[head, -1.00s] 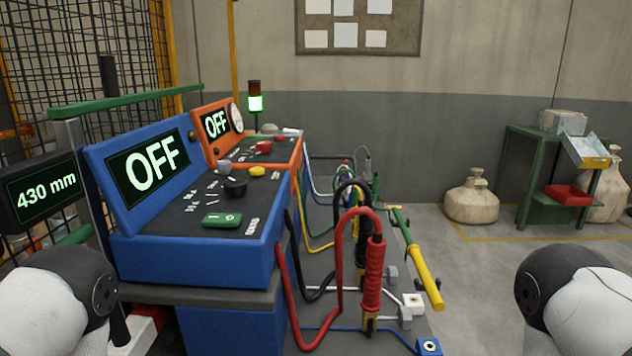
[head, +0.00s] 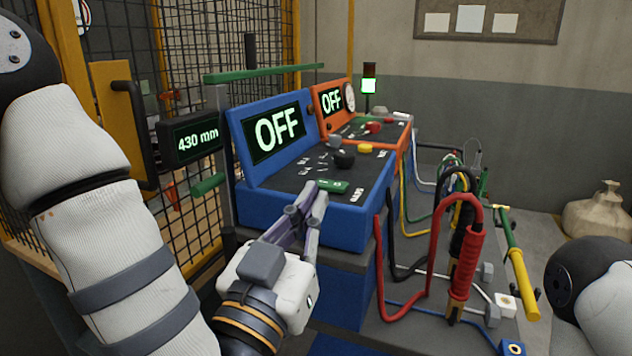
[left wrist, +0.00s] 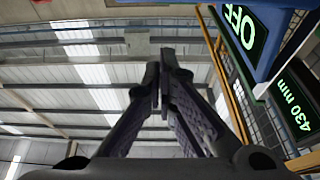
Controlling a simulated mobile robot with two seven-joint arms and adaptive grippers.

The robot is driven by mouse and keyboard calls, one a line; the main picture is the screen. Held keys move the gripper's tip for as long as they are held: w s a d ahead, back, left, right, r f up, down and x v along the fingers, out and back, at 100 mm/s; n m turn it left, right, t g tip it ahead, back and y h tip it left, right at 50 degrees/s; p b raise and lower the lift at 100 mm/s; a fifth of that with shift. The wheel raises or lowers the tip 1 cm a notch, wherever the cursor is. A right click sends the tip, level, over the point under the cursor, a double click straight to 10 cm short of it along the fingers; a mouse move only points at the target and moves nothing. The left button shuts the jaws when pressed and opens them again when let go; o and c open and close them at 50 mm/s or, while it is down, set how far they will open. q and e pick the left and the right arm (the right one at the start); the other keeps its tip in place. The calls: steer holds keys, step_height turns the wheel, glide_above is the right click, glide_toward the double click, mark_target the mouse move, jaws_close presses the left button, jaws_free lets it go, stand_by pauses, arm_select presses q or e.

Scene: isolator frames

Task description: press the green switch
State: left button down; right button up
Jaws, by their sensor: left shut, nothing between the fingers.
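The green switch (head: 332,187) is a small green rocker on the sloping dark top of the blue console (head: 300,216), near its front edge. The console's display (head: 277,132) reads OFF. My left gripper (head: 315,190) is shut and empty, its fingertips beside the switch's left end in the head view; I cannot tell whether they touch it. In the left wrist view the closed fingers (left wrist: 160,85) point up, and the switch is out of sight. My right gripper is not in view; only part of my right arm shows.
A black knob (head: 344,159) and a yellow button (head: 365,149) sit behind the switch. An orange console (head: 400,137) reading OFF stands farther back. Red cable (head: 433,240) and other leads crowd the right side. A 430 mm display (head: 190,137) and green rail (head: 262,74) stand left.

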arm_select(q)
steer(key=shift+r, duration=0.35)
step_height(320, 180, up, 3)
glide_above(336, 199)
steer(key=shift+r, duration=0.2)
step_height(336, 199, down, 3)
steer(key=shift+f, duration=0.2)
steer(key=shift+s+f, duration=0.1)
steer(key=shift+f, duration=0.3)
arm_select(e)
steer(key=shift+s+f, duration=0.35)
